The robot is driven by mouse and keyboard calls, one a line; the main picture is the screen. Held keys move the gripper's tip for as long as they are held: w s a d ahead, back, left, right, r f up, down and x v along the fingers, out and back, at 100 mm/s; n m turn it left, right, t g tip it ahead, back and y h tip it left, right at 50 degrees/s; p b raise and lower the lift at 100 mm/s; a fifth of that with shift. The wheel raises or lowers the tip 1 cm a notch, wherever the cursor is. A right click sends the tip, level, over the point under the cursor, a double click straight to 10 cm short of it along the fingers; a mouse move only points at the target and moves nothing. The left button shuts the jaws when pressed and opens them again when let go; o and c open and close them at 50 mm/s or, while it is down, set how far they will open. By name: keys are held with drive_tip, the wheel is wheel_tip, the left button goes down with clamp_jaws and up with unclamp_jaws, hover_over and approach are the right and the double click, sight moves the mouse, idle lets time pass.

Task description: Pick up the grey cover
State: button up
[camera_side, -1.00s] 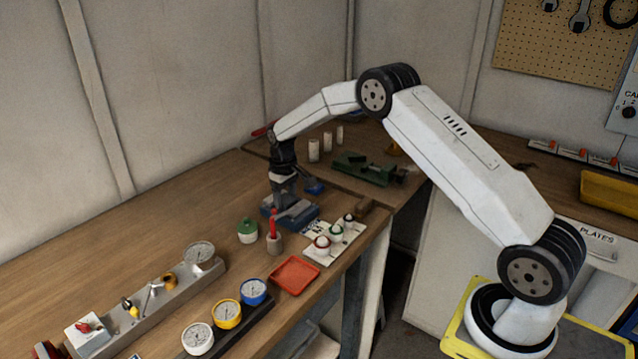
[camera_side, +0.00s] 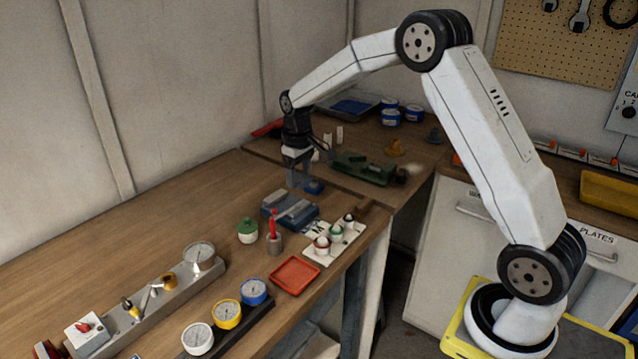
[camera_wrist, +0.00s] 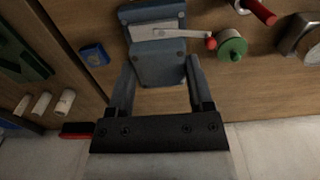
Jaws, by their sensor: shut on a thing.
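My gripper (camera_side: 300,178) is shut above the bench, a little behind the blue-grey reactor (camera_side: 290,210). In the wrist view my gripper (camera_wrist: 160,72) has its two fingers on either side of a blue-grey block, which I take to be the grey cover (camera_wrist: 158,65). In the side view the cover is too small and too blended with the fingers to tell apart. The reactor body (camera_wrist: 152,14) shows beyond the cover in the wrist view, with a silver lever (camera_wrist: 170,33) ending in a red knob.
A small blue block (camera_side: 313,187) lies near my gripper. A green-lidded jar (camera_side: 247,231), a pot with a red handle (camera_side: 274,240) and a white rack (camera_side: 334,240) stand near the reactor. A green vise (camera_side: 364,169) is behind.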

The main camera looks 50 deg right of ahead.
drive_tip(key=s+a+r, duration=0.1)
drive_tip(key=s+r, duration=0.2)
drive_tip(key=s, duration=0.4)
drive_tip(key=shift+s+a+r, duration=0.2)
drive_tip(key=shift+s+r, duration=0.05)
drive_tip(key=shift+s, duration=0.15)
idle(0.4)
